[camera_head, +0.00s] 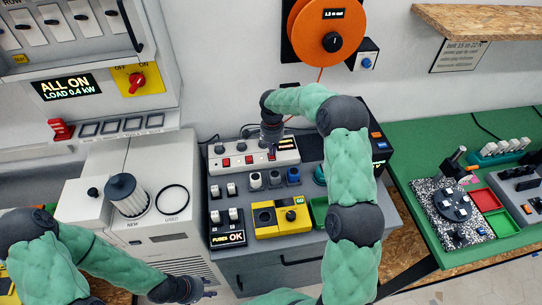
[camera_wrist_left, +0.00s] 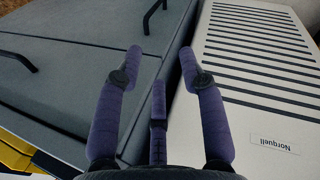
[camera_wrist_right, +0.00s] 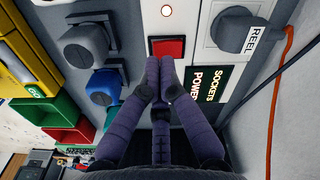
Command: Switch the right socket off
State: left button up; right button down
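The white socket strip (camera_head: 253,155) lies at the back of the grey bench, with a row of red switches. My right gripper (camera_head: 270,144) is over its right end and hides part of it. In the right wrist view, its fingertips (camera_wrist_right: 160,66) are together, at the near edge of a red rocker switch (camera_wrist_right: 167,47); I cannot tell whether they touch it. A small round lamp (camera_wrist_right: 166,11) glows above that switch. A dark plug labelled REEL (camera_wrist_right: 232,32) sits beside it. My left gripper (camera_head: 196,290) is low in front of the cabinets, its fingers (camera_wrist_left: 160,65) spread and empty.
A "SOCKETS POWER" label (camera_wrist_right: 207,84) is right by the fingertips. Dark and blue plugs (camera_wrist_right: 103,87) stand beside the strip. An orange cable (camera_wrist_right: 280,80) runs along the wall side. The yellow unit (camera_head: 281,217) is on the bench front. The panel display (camera_head: 66,87) reads ALL ON.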

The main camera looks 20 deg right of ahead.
jog(key=shift+s+f+b, duration=0.1)
jog(key=shift+f+b, duration=0.75)
jog(key=shift+f, duration=0.4)
dwell(0.8)
jog(key=shift+r, duration=0.1)
jog(key=shift+r+p, duration=0.4)
jog(key=shift+r, duration=0.1)
jog(key=shift+r+p, duration=1.5)
jog(key=shift+r, duration=1.45)
